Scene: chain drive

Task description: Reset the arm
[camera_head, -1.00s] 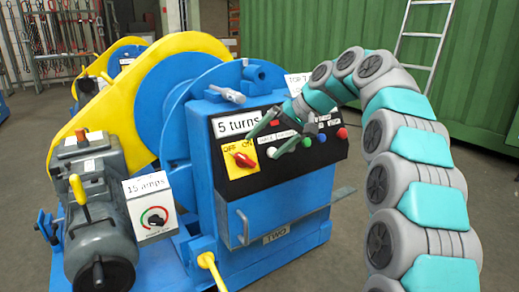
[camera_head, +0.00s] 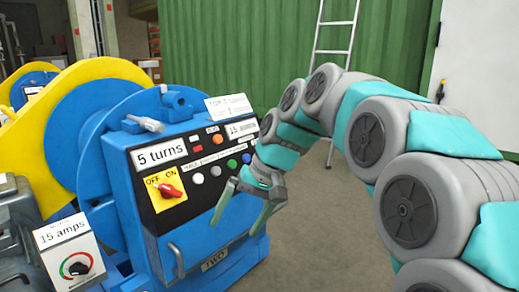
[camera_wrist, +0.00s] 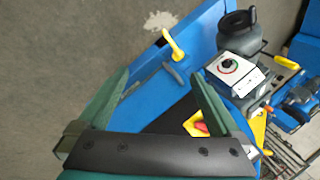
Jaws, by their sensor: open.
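My gripper (camera_head: 245,205) is open and empty, in front of and to the right of the control panel (camera_head: 163,205) in the head view. A gap shows between its fingers and the panel's buttons. My arm curves in from the right side of the head view. In the wrist view, the two green fingers of my gripper (camera_wrist: 160,92) are spread apart with nothing between them. The red knob (camera_wrist: 201,127) on its yellow plate shows beside one finger there. In the head view the red OFF/ON knob (camera_head: 170,190) sits below the "5 turns" sign (camera_head: 160,153).
The blue machine with its yellow guard (camera_head: 95,85) fills the left. A dial box marked "15 amps" (camera_head: 70,250) stands at lower left. A ladder (camera_head: 335,50) leans on the green container wall (camera_head: 230,55). Bare floor (camera_head: 310,230) lies right of the machine.

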